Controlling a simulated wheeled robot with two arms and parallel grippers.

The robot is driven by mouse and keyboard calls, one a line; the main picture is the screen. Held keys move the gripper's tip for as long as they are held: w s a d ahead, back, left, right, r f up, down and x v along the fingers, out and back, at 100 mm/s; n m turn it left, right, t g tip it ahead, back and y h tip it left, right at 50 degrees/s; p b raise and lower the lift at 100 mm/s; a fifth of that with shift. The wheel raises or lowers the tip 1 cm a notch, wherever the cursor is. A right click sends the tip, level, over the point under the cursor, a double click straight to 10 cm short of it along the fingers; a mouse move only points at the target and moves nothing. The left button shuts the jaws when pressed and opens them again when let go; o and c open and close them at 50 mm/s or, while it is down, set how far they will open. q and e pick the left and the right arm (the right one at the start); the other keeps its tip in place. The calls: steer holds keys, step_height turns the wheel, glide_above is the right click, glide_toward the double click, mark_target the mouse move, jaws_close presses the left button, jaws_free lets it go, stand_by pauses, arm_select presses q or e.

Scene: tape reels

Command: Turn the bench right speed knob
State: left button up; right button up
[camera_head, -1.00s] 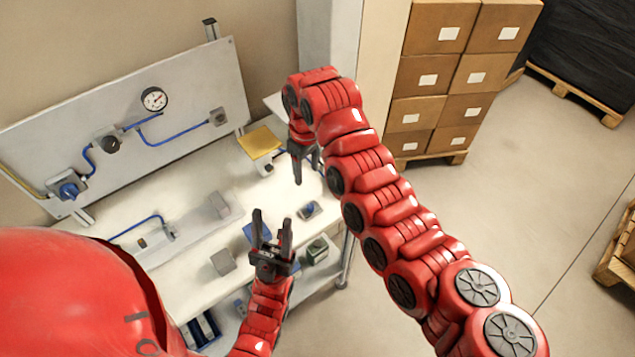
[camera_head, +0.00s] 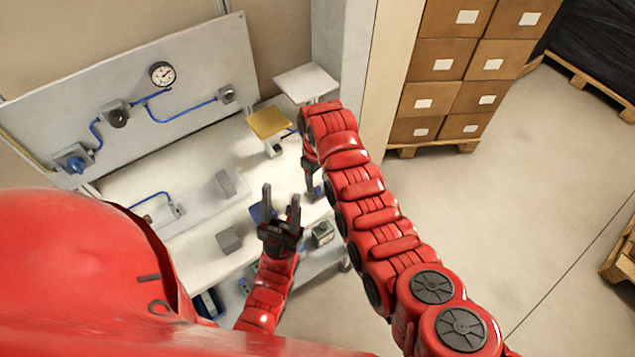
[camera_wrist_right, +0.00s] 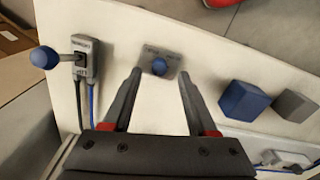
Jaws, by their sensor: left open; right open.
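In the right wrist view, a round blue knob (camera_wrist_right: 158,66) sits on a small grey plate (camera_wrist_right: 167,54) on the white bench. My right gripper (camera_wrist_right: 159,82) is open, with its two fingers on either side of the knob and apart from it. In the head view the right gripper (camera_head: 310,178) points down at the bench's right end, and it and the arm hide most of the knob there. My left gripper (camera_head: 281,208) is open and empty above the front of the bench (camera_head: 195,215).
In the wrist view, a blue-ball lever switch (camera_wrist_right: 80,60) stands left, and a blue block (camera_wrist_right: 243,100) and grey block (camera_wrist_right: 295,106) lie right. A gauge panel (camera_head: 200,70) backs the bench. Stacked cartons (camera_head: 440,65) stand right; floor is free there.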

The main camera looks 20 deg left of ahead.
mark_target(318, 188)
steer(key=shift+f, duration=1.6)
steer(key=shift+w, duration=0.1)
steer(key=shift+c, duration=0.2)
jaws_close()
